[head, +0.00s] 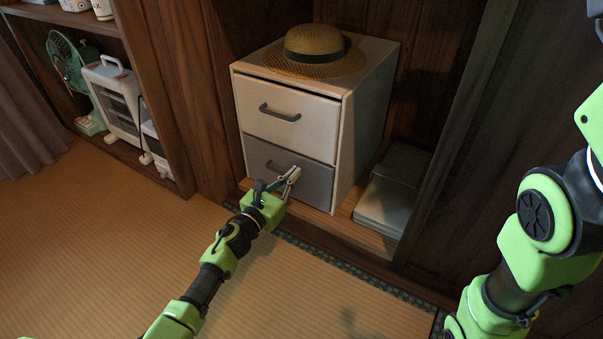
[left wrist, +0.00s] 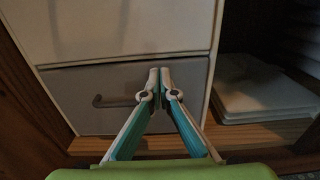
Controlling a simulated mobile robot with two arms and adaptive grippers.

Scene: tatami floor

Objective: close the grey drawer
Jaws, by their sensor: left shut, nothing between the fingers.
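The grey drawer (head: 312,184) is the lower one of a small white cabinet (head: 366,125). Its front looks about flush with the cabinet frame in the head view. My left gripper (head: 294,173) is shut and empty, with its fingertips at the grey drawer front, right of its handle. In the left wrist view the shut fingertips (left wrist: 160,72) overlap the right part of the grey drawer (left wrist: 85,88), with the dark handle (left wrist: 112,102) to their left. I cannot tell whether they touch it. My right arm shows at the right edge, but its gripper is out of view.
A straw hat (head: 312,52) lies on the cabinet, above the white upper drawer (head: 285,118). Flat grey boxes (head: 390,200) lie right of the cabinet in the wooden alcove. A white heater (head: 112,95) and green fan (head: 66,62) stand left. The tatami (head: 110,235) in front is clear.

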